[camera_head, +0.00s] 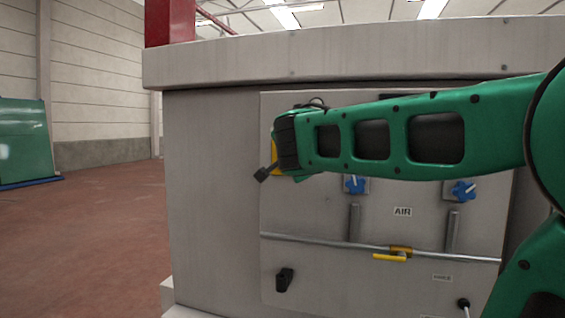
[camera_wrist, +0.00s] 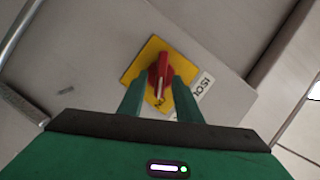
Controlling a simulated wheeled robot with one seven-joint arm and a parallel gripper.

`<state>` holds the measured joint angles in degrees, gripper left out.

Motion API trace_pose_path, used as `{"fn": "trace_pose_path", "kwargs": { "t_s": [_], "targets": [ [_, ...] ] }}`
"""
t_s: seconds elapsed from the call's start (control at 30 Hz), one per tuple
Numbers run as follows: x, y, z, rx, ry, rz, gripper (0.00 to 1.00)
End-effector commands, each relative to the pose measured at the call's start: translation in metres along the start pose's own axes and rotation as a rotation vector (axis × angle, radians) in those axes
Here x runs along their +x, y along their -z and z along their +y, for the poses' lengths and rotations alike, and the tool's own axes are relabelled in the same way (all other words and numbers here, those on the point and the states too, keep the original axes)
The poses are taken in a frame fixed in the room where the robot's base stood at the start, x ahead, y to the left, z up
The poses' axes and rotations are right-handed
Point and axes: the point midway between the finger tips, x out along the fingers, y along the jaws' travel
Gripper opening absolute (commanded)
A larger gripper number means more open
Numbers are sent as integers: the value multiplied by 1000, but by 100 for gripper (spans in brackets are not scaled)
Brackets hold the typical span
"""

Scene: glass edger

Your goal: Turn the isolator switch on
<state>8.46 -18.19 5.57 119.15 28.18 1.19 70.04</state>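The isolator switch is a red rotary handle (camera_wrist: 160,72) on a yellow square plate (camera_wrist: 135,74), seen in the wrist view. A white label (camera_wrist: 203,84) with black lettering sits beside the plate. My gripper (camera_wrist: 160,84) has its two green fingers on either side of the red handle, with a gap between them. Whether the fingers touch the handle I cannot tell. In the head view my arm hides most of the switch; only a strip of the yellow plate (camera_head: 274,150) shows.
On the grey panel below my arm are two blue knobs (camera_head: 355,184), an AIR label (camera_head: 403,212), a metal pipe (camera_head: 325,242) with a yellow lever (camera_head: 389,257), and a black knob (camera_head: 284,279). Open floor lies left.

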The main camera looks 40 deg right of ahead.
Motion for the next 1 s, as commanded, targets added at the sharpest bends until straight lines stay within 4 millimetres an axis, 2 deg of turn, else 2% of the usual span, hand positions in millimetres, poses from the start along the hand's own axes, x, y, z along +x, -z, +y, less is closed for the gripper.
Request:
{"fn": "trace_pose_path", "kwargs": {
  "t_s": [0.23, 0.37, 0.8, 1.0],
  "targets": [
    [-2, -1, 0, -1, 0, -2, 31],
    [-13, -1, -1, -1, 2, -3, 31],
    [-88, -1, 0, -1, 2, -2, 31],
    [-105, -1, 1, -1, 0, -1, 31]
  ]
}}
